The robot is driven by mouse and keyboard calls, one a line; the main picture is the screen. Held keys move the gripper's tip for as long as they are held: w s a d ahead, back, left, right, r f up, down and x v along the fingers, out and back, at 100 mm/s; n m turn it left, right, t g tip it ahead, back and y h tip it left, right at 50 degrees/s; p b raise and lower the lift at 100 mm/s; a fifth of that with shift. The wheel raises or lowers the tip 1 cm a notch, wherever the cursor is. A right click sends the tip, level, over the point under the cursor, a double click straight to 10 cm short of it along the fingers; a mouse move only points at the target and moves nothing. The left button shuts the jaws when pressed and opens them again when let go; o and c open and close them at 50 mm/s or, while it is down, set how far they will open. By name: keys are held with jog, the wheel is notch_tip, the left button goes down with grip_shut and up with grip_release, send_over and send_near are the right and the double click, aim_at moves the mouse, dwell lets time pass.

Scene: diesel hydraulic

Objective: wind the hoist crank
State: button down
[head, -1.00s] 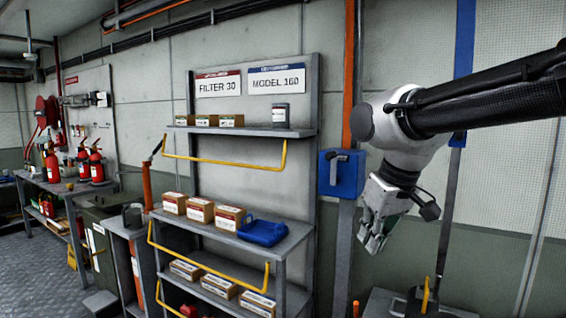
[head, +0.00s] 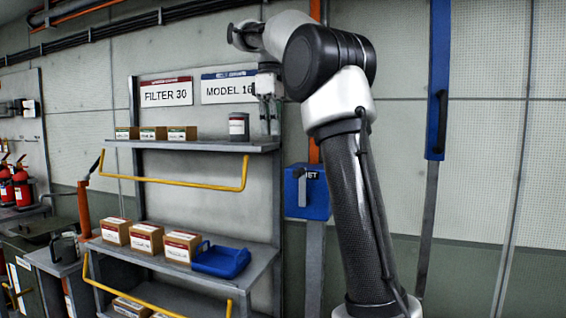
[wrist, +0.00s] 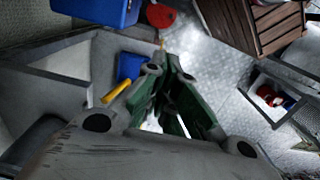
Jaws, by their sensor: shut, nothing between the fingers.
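A blue box (head: 312,193) is fixed to the wall post right of the shelf in the head view. A grey lever-like part (head: 302,186) on its front may be the hoist crank, but I cannot tell for sure. My gripper (head: 269,130) points down in front of the upper shelf's right end, beside a grey can (head: 238,126). It is up and to the left of the blue box, apart from it. Its green-padded fingers (wrist: 168,75) are shut and empty in the wrist view. My arm passes just right of the box and hides part of the wall and post.
An orange hand pump (head: 84,210) stands left. A blue wall strip with black handle (head: 439,95) is right. The wrist view shows a wooden crate (wrist: 262,25) and metal floor.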

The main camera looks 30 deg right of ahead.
jog(key=s+d+f, duration=0.2)
jog(key=s+f, duration=0.1)
jog(key=f, duration=0.6)
jog(key=shift+s+d+f, duration=0.15)
jog(key=shift+d+f, duration=0.1)
jog(key=shift+f, duration=0.1)
jog(key=shift+s+d+r+t+y, duration=0.15)
jog(key=shift+s+d+t+y, duration=0.1)
jog(key=shift+s+t+y, duration=0.1)
